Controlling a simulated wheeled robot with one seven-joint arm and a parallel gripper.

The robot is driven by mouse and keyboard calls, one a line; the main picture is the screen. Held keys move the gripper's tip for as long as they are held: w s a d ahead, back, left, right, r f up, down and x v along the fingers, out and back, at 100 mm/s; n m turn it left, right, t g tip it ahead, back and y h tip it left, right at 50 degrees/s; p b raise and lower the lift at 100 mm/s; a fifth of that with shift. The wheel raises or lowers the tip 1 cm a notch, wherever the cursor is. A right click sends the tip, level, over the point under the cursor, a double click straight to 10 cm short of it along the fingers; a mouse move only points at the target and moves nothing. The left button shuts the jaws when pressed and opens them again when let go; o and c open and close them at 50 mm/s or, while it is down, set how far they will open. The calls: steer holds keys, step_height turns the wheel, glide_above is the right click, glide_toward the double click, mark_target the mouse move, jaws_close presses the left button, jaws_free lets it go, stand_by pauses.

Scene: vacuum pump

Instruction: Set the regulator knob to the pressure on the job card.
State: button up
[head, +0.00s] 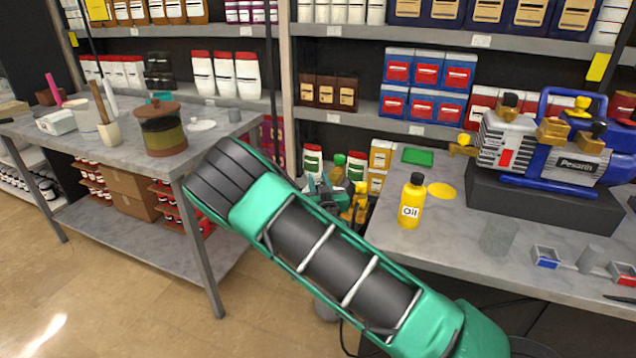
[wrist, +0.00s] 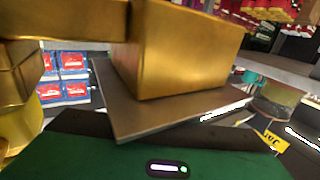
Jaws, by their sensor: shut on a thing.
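My gripper (head: 338,196) shows as small green and dark parts behind my own arm, at the bench's left edge in the head view. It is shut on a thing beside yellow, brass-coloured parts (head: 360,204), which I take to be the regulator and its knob. The grip itself is mostly hidden. The knob's setting cannot be read. I cannot make out a job card. A yellow label (wrist: 272,141) shows at the right.
A blue and silver pump (head: 560,150) stands on a dark block on the right bench. A yellow oil bottle (head: 411,203), a clear cup (head: 498,237) and small trays (head: 548,257) stand nearby. A jar (head: 162,132) stands on the left table. Stocked shelves line the back.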

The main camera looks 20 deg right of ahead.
steer(key=o, duration=1.1)
steer(key=s, duration=0.3)
steer(key=s+a, duration=0.1)
steer(key=s, duration=0.6)
steer(key=shift+s+a, duration=0.15)
steer(key=shift+s, duration=0.15)
